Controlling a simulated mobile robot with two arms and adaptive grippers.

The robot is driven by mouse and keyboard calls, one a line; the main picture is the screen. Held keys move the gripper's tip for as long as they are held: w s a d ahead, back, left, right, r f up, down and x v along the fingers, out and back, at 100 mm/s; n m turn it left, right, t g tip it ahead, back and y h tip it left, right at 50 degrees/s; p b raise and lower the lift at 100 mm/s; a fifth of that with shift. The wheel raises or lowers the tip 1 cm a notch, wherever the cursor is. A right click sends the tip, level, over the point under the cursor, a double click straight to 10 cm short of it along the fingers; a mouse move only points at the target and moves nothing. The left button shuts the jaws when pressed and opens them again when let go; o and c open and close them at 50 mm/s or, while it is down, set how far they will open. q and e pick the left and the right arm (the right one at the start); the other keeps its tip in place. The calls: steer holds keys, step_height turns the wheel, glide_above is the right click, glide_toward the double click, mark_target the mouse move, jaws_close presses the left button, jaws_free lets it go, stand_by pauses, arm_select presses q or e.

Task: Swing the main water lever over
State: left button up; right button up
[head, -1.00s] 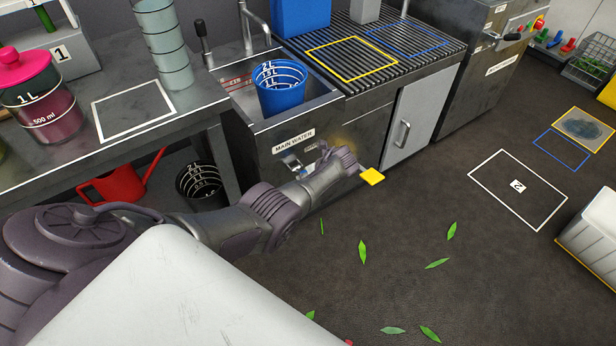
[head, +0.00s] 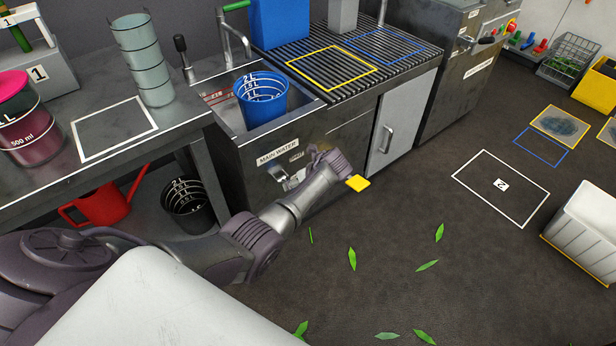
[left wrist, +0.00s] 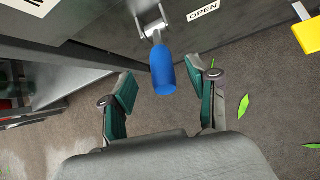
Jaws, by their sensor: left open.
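The main water lever's blue grip (left wrist: 163,72) hangs from a metal pivot (left wrist: 153,22) on the dark sink cabinet in the left wrist view. An OPEN label (left wrist: 203,11) is right of the pivot. My left gripper (left wrist: 161,82) is open, with a dark green-padded finger on each side of the grip. Gaps show between the fingers and grip. In the head view my left arm reaches to the cabinet front, below the MAIN WATER label (head: 278,153); a metal lever fitting (head: 279,173) shows beside it. The wrist hides the fingers and blue grip there. My right gripper is not in view.
A yellow square piece (head: 358,184) sticks out just beyond my wrist. A blue bucket (head: 262,100) stands in the sink above. A black bucket (head: 189,208) and red watering can (head: 104,204) are under the left table.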

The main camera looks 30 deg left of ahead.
arm_select(q)
steer(key=v, duration=0.8)
steer(key=shift+r, duration=0.1)
